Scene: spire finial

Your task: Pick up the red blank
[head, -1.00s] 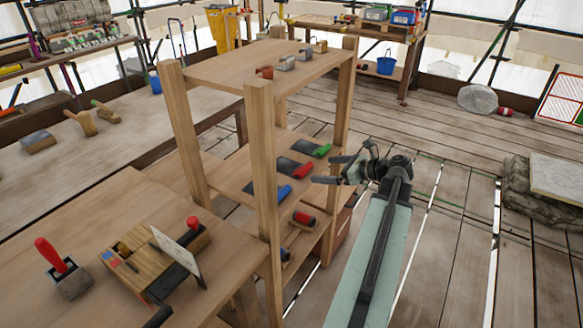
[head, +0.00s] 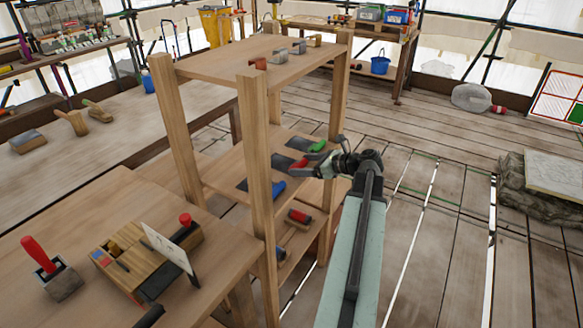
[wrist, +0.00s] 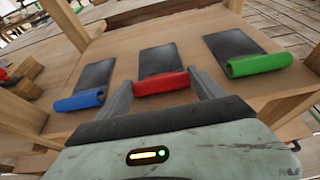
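The red blank is a dark flat slab with a rounded red front end (wrist: 161,83), lying on the middle shelf between a blue one (wrist: 80,100) and a green one (wrist: 259,64). In the head view its red end (head: 299,163) is partly covered by my gripper (head: 294,171). In the wrist view my gripper (wrist: 160,77) is open, with one finger on each side of the red end. I cannot tell whether either finger touches it.
Wooden posts (head: 258,175) frame the shelf rack. The top shelf (head: 235,62) holds several small pieces. A lower shelf holds another red-ended item (head: 299,216). A workbench (head: 60,235) with tools stands at left. The plank floor at right is mostly clear.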

